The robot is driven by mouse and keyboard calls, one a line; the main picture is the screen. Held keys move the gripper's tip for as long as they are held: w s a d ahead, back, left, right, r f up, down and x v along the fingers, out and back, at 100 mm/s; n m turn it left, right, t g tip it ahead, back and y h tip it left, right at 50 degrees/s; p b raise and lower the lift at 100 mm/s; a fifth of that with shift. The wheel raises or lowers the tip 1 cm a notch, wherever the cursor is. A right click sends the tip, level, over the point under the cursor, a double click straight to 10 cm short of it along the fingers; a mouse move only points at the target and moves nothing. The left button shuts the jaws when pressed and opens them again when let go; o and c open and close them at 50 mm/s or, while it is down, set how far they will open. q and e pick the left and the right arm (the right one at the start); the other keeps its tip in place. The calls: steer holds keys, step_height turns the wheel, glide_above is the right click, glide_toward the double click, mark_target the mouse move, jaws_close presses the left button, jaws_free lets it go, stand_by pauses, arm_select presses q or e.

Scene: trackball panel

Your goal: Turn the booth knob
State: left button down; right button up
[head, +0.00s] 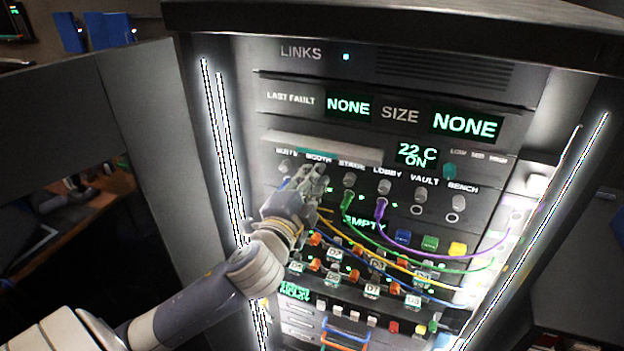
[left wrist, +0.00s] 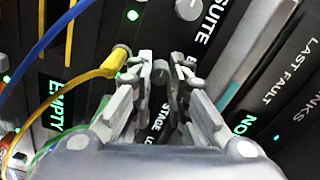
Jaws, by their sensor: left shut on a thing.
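The booth knob sits under the BOOTH label (head: 318,159) in the row of knobs on the dark panel. In the head view my left gripper (head: 314,184) covers it almost fully. In the left wrist view the two fingers (left wrist: 162,82) stand on either side of the small grey booth knob (left wrist: 160,72), shut on it. How far the knob is turned cannot be made out. My right gripper is in neither view.
A yellow plug (left wrist: 113,62) with its cable is close beside the fingers. Green (head: 348,200) and purple (head: 381,208) plugs with drooping cables are to the right. The stage knob (head: 349,180) is the near neighbour. Cabinet side walls with light strips (head: 224,150) flank the panel.

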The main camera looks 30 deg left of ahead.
arm_select(q)
steer(key=n, duration=0.4)
steer(key=shift+n, duration=0.3)
steer(key=n+p, duration=0.1)
steer(key=n, duration=0.3)
steer(key=n+p, duration=0.2)
steer(key=n, duration=0.3)
steer(key=shift+r+n+p, duration=0.1)
steer(key=shift+n+p, duration=0.85)
steer(key=shift+n, duration=0.95)
steer(key=c, duration=1.8)
jaws_free()
